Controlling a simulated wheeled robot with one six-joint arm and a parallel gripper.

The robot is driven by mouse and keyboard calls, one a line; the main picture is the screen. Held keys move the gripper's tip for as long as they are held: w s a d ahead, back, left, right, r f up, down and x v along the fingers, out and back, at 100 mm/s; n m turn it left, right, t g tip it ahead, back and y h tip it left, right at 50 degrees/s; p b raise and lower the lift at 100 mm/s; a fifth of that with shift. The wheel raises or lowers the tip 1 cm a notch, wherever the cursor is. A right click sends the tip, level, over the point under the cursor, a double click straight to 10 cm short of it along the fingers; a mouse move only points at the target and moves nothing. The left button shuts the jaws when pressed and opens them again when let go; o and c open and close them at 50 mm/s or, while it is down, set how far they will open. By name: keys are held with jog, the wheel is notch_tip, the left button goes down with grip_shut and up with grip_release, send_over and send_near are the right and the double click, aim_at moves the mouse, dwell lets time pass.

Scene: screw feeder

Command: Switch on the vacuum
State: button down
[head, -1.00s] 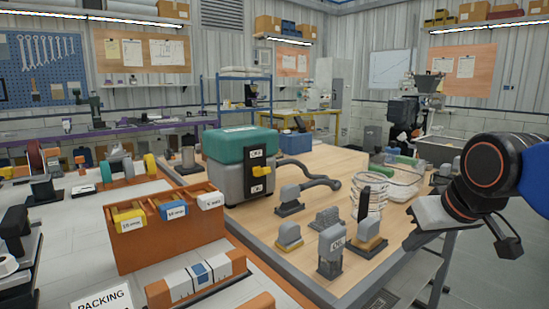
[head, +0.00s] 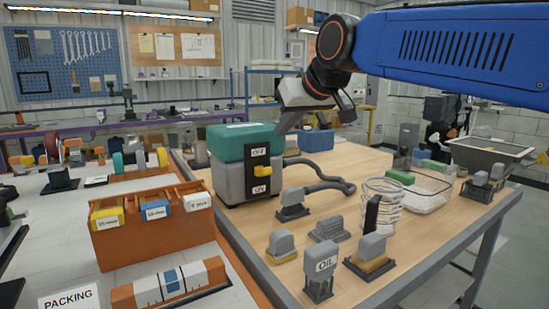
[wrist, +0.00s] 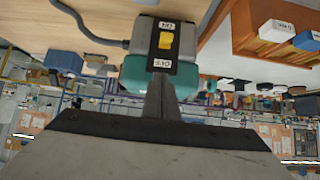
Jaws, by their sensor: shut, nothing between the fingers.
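The vacuum (head: 230,180) is a grey box with a teal top, standing on the wooden bench in the head view. Its black front panel has OFF above and ON below, with a yellow switch (head: 262,171) between them. I cannot tell which way the switch is set. My gripper (head: 282,130) is shut and empty, close to the vacuum's upper right in the head view. In the wrist view the vacuum (wrist: 131,76) appears upside down, with the yellow switch (wrist: 166,42) beyond the fingertips (wrist: 158,82). The switch looks clear of the gripper.
A grey hose (head: 325,183) runs from the vacuum across the bench. Several grey-topped blocks, an OIL holder (head: 320,268) and a clear tray (head: 428,190) stand to the right. An orange bin rack (head: 150,235) is at front left. Open bench lies behind the hose.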

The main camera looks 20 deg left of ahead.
jog(key=shift+a+r, duration=0.2)
jog(key=shift+a, duration=0.25)
send_over(268, 171)
jog(key=w+a, duration=0.1)
jog(key=w, duration=0.1)
jog(key=f, duration=0.6)
jog(key=shift+s+a+f, duration=0.2)
jog(key=shift+s+f, duration=0.05)
jog(key=shift+f, duration=0.1)
jog(key=shift+s+d+f, duration=0.25)
jog(key=shift+d+f, duration=0.05)
jog(key=shift+f, duration=0.2)
jog(key=shift+s+d+f, duration=0.25)
jog(key=shift+d+f, duration=0.05)
jog(key=shift+f, duration=0.15)
jog(key=shift+s+d+f, duration=0.15)
jog(key=shift+s+f, duration=0.05)
jog(key=shift+f, duration=0.5)
